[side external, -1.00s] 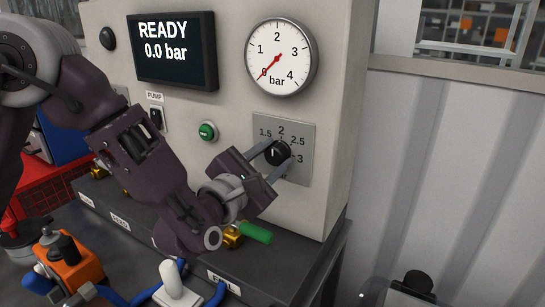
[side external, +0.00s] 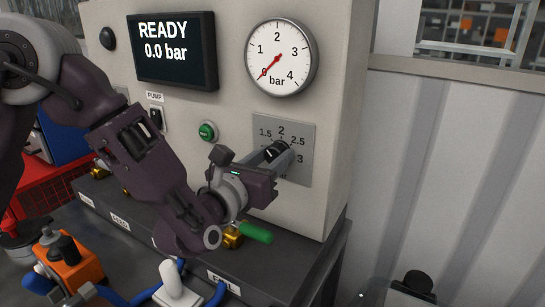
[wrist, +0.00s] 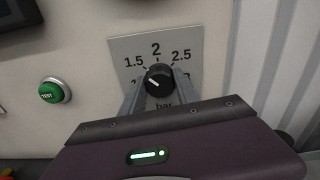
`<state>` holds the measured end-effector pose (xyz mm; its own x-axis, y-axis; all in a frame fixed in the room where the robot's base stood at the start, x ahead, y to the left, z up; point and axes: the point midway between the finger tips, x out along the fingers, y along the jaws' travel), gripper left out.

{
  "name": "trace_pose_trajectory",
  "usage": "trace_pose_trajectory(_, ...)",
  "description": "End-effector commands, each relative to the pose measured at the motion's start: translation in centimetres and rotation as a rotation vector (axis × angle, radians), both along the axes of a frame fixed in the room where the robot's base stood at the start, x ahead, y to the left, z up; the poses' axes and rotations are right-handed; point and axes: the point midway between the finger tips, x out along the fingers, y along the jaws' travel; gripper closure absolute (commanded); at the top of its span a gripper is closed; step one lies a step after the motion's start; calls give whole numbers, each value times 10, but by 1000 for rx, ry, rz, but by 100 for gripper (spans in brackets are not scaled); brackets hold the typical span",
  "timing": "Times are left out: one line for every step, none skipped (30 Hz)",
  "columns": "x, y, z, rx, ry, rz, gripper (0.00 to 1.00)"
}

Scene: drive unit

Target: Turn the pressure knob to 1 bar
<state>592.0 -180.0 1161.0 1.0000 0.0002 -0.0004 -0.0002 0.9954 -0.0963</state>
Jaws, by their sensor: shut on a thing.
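The black pressure knob (side external: 273,152) sits on a grey scale plate (side external: 299,135) on the front of the cabinet. It also shows in the wrist view (wrist: 158,80), with a white mark on its left part. The numbers 1.5, 2 and 2.5 are readable around it there; the lower ones are partly hidden by my fingers. My gripper (wrist: 159,84) is shut on the knob, one finger on each side. The round gauge (side external: 281,58) has its red needle at 0. The display (side external: 172,50) reads READY and 0.0 bar.
A green TEST button (wrist: 52,91) is left of the plate. A pump switch (side external: 156,116) is further left. Below, a green-handled valve (side external: 254,233) stands on the dark ledge, close under my wrist. The cabinet's right edge is near the plate.

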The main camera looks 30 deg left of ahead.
Motion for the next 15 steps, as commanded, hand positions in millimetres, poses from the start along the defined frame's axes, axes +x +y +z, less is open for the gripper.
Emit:
trace_pose_trajectory(0, 0, 0, -41, 0, 0, 100)
trace_pose_trajectory(0, 0, 0, -69, 0, 0, 100)
trace_pose_trajectory(0, 0, 0, -107, 0, 1, 100)
trace_pose_trajectory(0, 0, 0, -135, 0, 1, 100)
trace_pose_trajectory(0, 0, 0, -163, 0, 1, 100)
trace_pose_trajectory(0, 0, 0, -202, 0, 0, 100)
trace_pose_trajectory(0, 0, 0, -230, -1, 0, 100)
trace_pose_trajectory(0, 0, 0, -258, 0, 0, 100)
trace_pose_trajectory(0, 0, 0, -296, -1, 0, 100)
trace_pose_trajectory(0, 0, 0, -325, -1, 0, 100)
trace_pose_trajectory(0, 0, 0, -353, -1, 0, 100)
trace_pose_trajectory(0, 1, 0, -391, -1, 0, 100)
trace_pose_trajectory(0, 1, 0, -419, -1, 1, 100)
trace_pose_trajectory(0, 1, 0, -448, -1, 1, 100)
trace_pose_trajectory(0, 1, 0, -485, -1, 1, 100)
